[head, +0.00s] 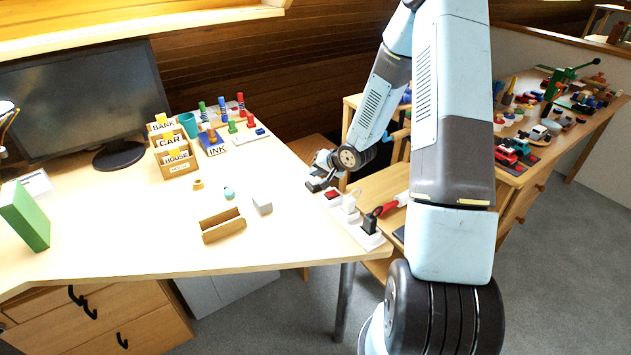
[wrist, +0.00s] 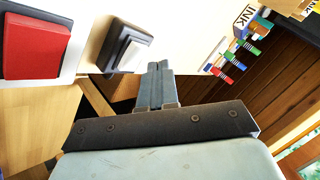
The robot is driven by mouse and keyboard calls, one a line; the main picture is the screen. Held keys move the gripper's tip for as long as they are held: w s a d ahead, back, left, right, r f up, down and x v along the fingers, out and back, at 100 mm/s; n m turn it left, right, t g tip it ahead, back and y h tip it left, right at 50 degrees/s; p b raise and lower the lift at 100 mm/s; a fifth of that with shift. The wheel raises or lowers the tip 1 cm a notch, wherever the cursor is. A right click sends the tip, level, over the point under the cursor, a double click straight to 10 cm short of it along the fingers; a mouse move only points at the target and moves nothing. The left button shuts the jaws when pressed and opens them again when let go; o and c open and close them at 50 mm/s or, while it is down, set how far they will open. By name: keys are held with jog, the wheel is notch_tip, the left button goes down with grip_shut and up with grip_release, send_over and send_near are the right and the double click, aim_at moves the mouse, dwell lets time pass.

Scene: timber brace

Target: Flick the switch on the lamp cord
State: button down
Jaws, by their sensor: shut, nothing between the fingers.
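A small dark box with a pale rocker, which looks like the cord switch (wrist: 126,47), lies on the pale desktop in the wrist view, near the desk edge. In the head view the switch (head: 315,184) shows as a small dark shape partly covered by my gripper. No cord can be made out. My gripper (wrist: 157,66) is shut and empty. Its fingertips are just to the right of and below the switch in the wrist view; I cannot tell whether they touch it. In the head view my gripper (head: 324,174) hangs over the desk's right edge area.
A white power strip (head: 360,232) with a red switch (head: 332,193) and plugs lies along the desk edge. The red switch (wrist: 35,45) also shows in the wrist view. A wooden tray (head: 223,227) and grey block (head: 262,204) stand left. The desktop between is clear.

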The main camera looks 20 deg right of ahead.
aim_at(318, 181)
jog(key=shift+s+f, duration=0.1)
jog(key=shift+f, duration=0.1)
dwell(0.7)
jog(key=shift+s+f, duration=0.1)
jog(key=shift+f, duration=0.05)
jog(key=shift+a+f, duration=0.1)
jog(key=shift+f, duration=0.2)
dwell(0.7)
jog(key=shift+r, duration=0.15)
dwell(0.3)
jog(key=shift+r, duration=0.55)
jog(key=shift+r, duration=0.15)
jog(key=shift+d+r, duration=0.2)
jog(key=shift+r, duration=1)
jog(key=shift+d+r, duration=0.2)
jog(key=shift+r, duration=0.95)
jog(key=shift+r, duration=0.1)
